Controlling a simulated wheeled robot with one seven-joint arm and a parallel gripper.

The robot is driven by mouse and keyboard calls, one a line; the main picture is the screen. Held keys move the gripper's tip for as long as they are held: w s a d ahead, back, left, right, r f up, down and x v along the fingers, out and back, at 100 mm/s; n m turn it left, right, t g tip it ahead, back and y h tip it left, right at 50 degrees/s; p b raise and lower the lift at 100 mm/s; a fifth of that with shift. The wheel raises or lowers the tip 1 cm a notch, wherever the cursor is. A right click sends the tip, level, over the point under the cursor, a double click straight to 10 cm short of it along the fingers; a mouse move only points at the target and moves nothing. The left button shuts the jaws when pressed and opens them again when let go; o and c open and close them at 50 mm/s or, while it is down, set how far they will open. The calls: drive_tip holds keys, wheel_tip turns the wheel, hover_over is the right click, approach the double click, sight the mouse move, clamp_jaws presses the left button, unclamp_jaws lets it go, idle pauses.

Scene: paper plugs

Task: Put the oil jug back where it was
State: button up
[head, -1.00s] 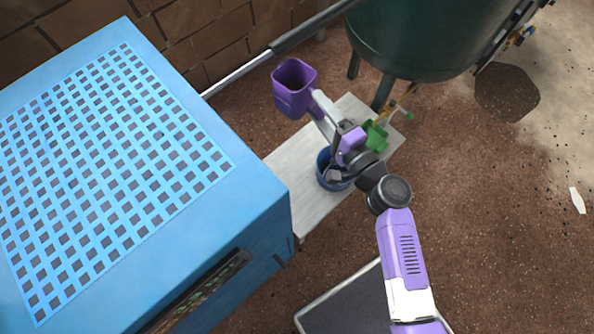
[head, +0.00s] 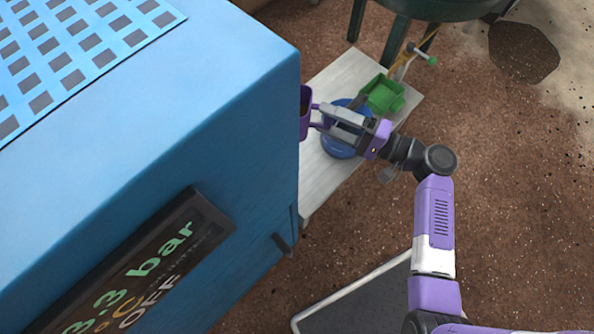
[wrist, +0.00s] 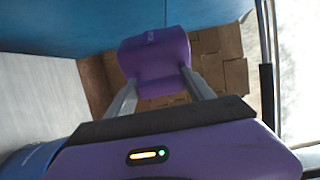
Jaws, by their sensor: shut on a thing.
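The purple jug (head: 305,118), which I take to be the oil jug, is at the end of my gripper (head: 322,113) in the head view. The blue cabinet's edge hides part of it there. In the wrist view the jug (wrist: 155,58) sits between the two finger ends. My gripper is shut on it, and the jug is held above the left side of the pale bench (head: 322,183). I cannot tell its exact height.
The large blue cabinet (head: 225,120) with a display panel stands close on the left. A blue round container (head: 338,148) and a green box (head: 384,95) are on the bench. A dark green tank (head: 440,10) stands behind. Brown floor lies open to the right.

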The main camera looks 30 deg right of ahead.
drive_tip(key=s+f+g+b, duration=0.1)
drive_tip(key=f+b, duration=0.4)
drive_tip(key=f, duration=0.4)
drive_tip(key=f+n+y+b, duration=0.1)
drive_tip(key=f+b, duration=0.4)
drive_tip(key=f, duration=0.4)
drive_tip(key=s+f+n+g+y+b, duration=0.1)
drive_tip(key=f+b, duration=0.4)
drive_tip(key=f, duration=0.4)
drive_tip(key=shift+s+g, duration=0.3)
drive_tip(key=shift+f, duration=0.15)
